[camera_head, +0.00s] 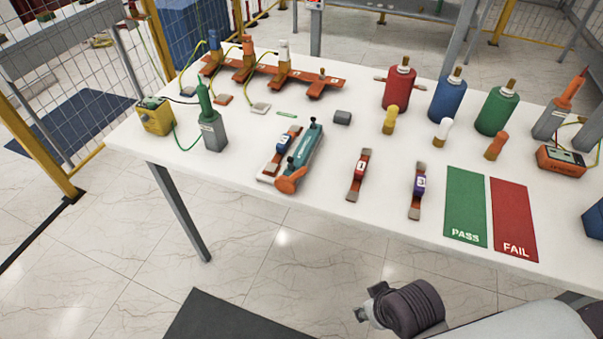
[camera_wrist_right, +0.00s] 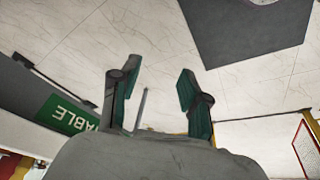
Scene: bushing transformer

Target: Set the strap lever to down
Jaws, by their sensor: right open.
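A teal strap device (camera_head: 306,150) with black knobs lies on the white table, left of the middle in the head view. An orange lever-like part (camera_head: 290,183) sits at its near end, close to the table's front edge. I cannot tell for certain that this part is the strap lever, or its setting. My right gripper (camera_wrist_right: 155,85) is open and empty in the right wrist view, with floor behind its fingers. Part of my right arm shows low in the head view, in front of the table and well away from the teal device. My left gripper is not in view.
A numbered strap piece (camera_head: 281,148) lies against the teal device's left side. Two more straps, red (camera_head: 358,174) and purple (camera_head: 418,191), lie to the right. Beyond are a green PASS mat (camera_head: 466,205) and red FAIL mat (camera_head: 512,215). Bushings (camera_head: 398,85) stand behind.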

